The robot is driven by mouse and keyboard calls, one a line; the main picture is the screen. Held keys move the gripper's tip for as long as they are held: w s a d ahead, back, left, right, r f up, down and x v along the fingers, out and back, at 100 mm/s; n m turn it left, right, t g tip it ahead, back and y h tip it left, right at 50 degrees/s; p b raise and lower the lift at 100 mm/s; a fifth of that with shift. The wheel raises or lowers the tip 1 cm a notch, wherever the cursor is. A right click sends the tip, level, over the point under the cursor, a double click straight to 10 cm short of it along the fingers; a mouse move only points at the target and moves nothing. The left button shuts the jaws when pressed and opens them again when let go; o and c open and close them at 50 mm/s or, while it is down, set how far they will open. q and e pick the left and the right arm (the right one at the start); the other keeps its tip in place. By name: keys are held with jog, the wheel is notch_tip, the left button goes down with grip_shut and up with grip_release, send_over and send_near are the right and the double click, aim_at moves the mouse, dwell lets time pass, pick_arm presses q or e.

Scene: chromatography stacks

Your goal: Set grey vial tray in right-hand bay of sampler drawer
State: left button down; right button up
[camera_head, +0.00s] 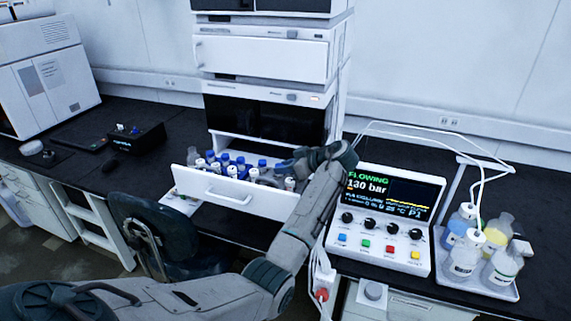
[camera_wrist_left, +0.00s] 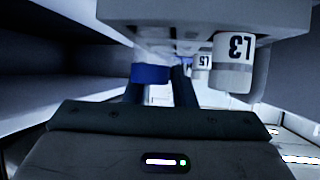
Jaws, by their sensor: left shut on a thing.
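The sampler drawer (camera_head: 220,191) is pulled out, with its white front and handle facing me. Blue-capped vials fill its left part in the head view, and paler, white-capped vials show toward the right. My left gripper (camera_head: 308,159) is over the drawer's right part, shut on what appears to be the grey vial tray; its hold is partly hidden. In the wrist view, my left gripper (camera_wrist_left: 158,93) is close to a blue cap (camera_wrist_left: 151,73) and white caps marked L3 (camera_wrist_left: 232,65) and L5, seen upside down. The tray's seating is hidden. My right gripper is not in view.
The instrument stack (camera_head: 265,52) rises behind and above the drawer. A control panel (camera_head: 387,215) reading "FLOWING 130 bar" stands at right, beside a tray of bottles (camera_head: 508,286). A chair (camera_head: 150,235) is below the drawer's left side. A black box (camera_head: 135,137) lies left.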

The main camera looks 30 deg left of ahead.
pick_arm(q)
jog(key=c, duration=1.2)
grip_release()
jog(key=shift+d, duration=0.1)
jog(key=b+v, duration=0.5)
jog(key=v, duration=0.7)
